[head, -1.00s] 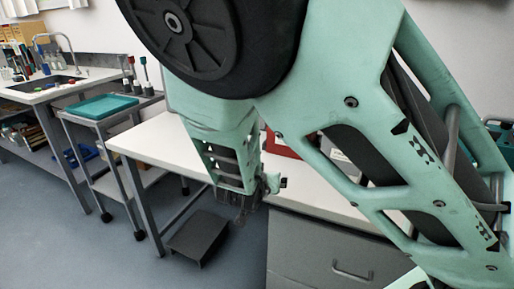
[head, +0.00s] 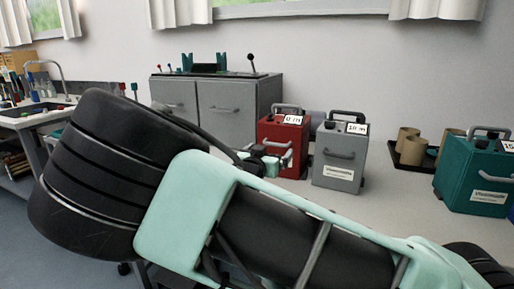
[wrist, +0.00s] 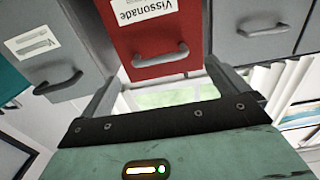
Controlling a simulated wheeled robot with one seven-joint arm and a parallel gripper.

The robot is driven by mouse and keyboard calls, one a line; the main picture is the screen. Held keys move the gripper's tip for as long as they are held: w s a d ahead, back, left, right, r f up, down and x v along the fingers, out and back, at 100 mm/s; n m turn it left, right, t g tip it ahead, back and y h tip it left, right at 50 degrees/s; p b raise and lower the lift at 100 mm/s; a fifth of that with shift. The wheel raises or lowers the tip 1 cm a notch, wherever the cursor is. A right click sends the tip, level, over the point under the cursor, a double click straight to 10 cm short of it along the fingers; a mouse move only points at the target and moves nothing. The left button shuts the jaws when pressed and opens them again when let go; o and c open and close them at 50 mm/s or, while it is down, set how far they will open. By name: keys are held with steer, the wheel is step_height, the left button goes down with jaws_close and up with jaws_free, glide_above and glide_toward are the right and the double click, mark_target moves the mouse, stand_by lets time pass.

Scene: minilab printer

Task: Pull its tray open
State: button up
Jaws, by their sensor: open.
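A red box-like unit (head: 272,131) with a carry handle on top and a "0 m" tag stands on the white bench. Its front handle (wrist: 155,58) and white label (wrist: 143,12) show in the wrist view, which looks upside down. My gripper (head: 262,162) is just in front of the red unit and hides part of its front. In the wrist view my gripper (wrist: 162,75) is open and empty, its fingers on either side of the front handle. The handle appears just beyond the fingertips; contact cannot be told. No drawer stands out from the red unit.
A grey unit (head: 326,168) stands close right of the red one, and a teal unit (head: 465,180) farther right. A tray (head: 398,161) with brown cylinders lies between them. A grey cabinet (head: 222,105) stands left behind. My arm covers much of the bench front.

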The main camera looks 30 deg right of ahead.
mark_target(275, 145)
steer(key=x, duration=0.6)
steer(key=shift+d, duration=0.15)
steer(key=c, duration=1.3)
steer(key=p+v, duration=0.5)
steer(key=v, duration=0.7)
steer(key=shift+p, duration=0.3)
steer(key=o, duration=1.3)
